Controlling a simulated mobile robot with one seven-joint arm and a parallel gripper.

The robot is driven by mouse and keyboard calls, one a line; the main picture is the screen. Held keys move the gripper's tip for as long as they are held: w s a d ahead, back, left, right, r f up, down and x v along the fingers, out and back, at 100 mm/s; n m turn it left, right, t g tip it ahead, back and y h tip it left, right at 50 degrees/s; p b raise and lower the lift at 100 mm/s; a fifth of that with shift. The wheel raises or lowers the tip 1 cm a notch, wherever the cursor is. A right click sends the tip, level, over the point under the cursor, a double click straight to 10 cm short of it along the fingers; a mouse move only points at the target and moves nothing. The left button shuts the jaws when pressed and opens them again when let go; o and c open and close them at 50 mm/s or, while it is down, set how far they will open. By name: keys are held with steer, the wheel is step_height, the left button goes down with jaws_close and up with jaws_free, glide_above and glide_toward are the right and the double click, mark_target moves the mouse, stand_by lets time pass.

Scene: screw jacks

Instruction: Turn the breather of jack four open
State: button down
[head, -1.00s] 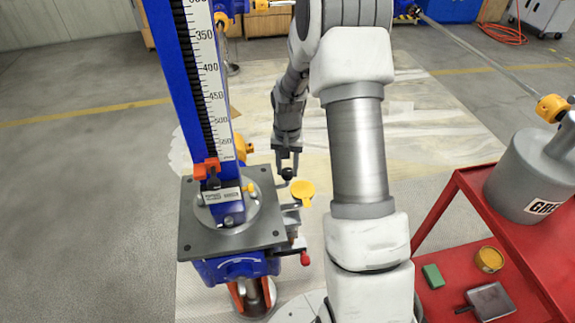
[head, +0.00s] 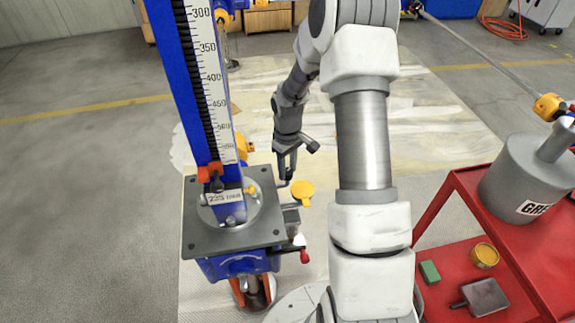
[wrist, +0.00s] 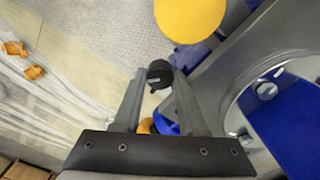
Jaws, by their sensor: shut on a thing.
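The breather is a small black knob (wrist: 159,73) beside the jack's grey top plate (head: 205,240). In the wrist view it sits between the fingertips of my gripper (wrist: 158,78), which is shut on it. In the head view my gripper (head: 287,181) points down at the plate's right side, seen nearly edge-on, and its fingers hide the knob. The blue jack (head: 238,264) stands under the plate, with a scaled blue column (head: 200,100) above it. I cannot read a jack number clearly.
A yellow disc (head: 302,190) is close to the right of my gripper, also close in the wrist view (wrist: 190,18). A red-knobbed lever (head: 304,257) sticks out below it. A red cart (head: 440,215) with a grey GRE-labelled can (head: 520,180) stands at right.

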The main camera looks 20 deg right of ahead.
mark_target(287, 171)
steer(key=n+p, duration=0.1)
steer(key=n, duration=0.3)
steer(key=shift+r+n+p, duration=0.15)
steer(key=shift+n+p, duration=0.15)
steer(key=shift+p, duration=0.1)
steer(key=shift+n+p, duration=0.65)
steer(key=shift+n, duration=1.35)
steer(key=shift+c, duration=2.3)
jaws_free()
step_height(287, 171, up, 17)
steer(key=p, duration=0.3)
steer(key=shift+r, duration=0.15)
